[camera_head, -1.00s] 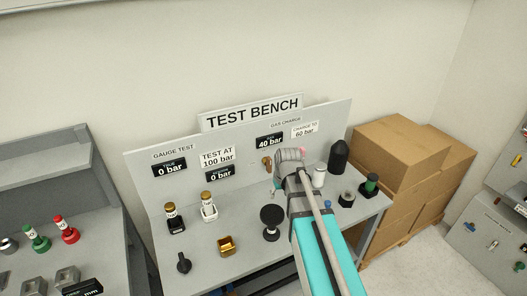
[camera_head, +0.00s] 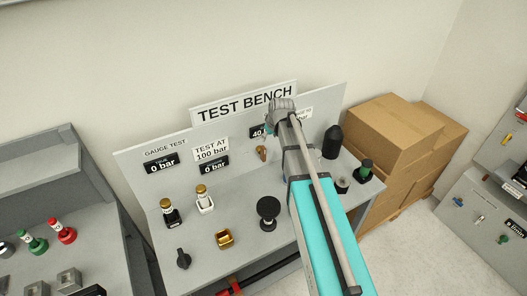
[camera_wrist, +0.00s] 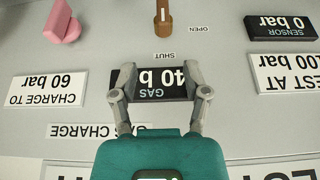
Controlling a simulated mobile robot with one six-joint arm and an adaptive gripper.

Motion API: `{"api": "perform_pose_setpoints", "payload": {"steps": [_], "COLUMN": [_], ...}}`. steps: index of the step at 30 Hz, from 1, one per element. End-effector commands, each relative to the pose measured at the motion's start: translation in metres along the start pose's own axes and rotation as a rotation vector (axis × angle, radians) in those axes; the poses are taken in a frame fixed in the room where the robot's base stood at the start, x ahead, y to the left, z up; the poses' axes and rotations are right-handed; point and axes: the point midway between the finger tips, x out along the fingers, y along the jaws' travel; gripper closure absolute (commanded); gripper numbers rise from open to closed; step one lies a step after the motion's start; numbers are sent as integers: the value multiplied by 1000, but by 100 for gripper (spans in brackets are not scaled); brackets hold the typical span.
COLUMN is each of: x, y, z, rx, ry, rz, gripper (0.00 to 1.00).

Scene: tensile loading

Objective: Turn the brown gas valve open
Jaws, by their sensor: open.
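The brown gas valve (camera_head: 262,153) sits on the upright panel of the test bench, left of my arm. In the wrist view the brown valve (camera_wrist: 163,18) is cut by the top edge. Its handle points down the picture toward the SHUT label (camera_wrist: 168,56); the OPEN label (camera_wrist: 199,29) is to its right. My gripper (camera_wrist: 159,76) is open and empty, its fingers in front of the black GAS 40 bar display (camera_wrist: 152,88), apart from the valve. In the head view my wrist mostly hides the gripper.
A pink knob (camera_wrist: 62,22) is left of the valve in the wrist view. On the bench top stand a black round-topped stand (camera_head: 268,210), a dark cylinder (camera_head: 333,142) and a green-capped part (camera_head: 365,170). Cardboard boxes (camera_head: 395,135) are stacked at the right.

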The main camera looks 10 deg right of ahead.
Motion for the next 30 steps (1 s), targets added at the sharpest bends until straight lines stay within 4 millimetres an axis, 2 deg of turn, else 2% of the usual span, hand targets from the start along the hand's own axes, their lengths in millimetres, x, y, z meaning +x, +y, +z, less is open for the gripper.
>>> {"api": "perform_pose_setpoints", "payload": {"steps": [11,30], "x": [14,67], "y": [-6,-7], "z": [-1,-1], "rx": [-8,-9], "ry": [-1,-1], "rz": [-3,-4], "gripper": [40,40]}}
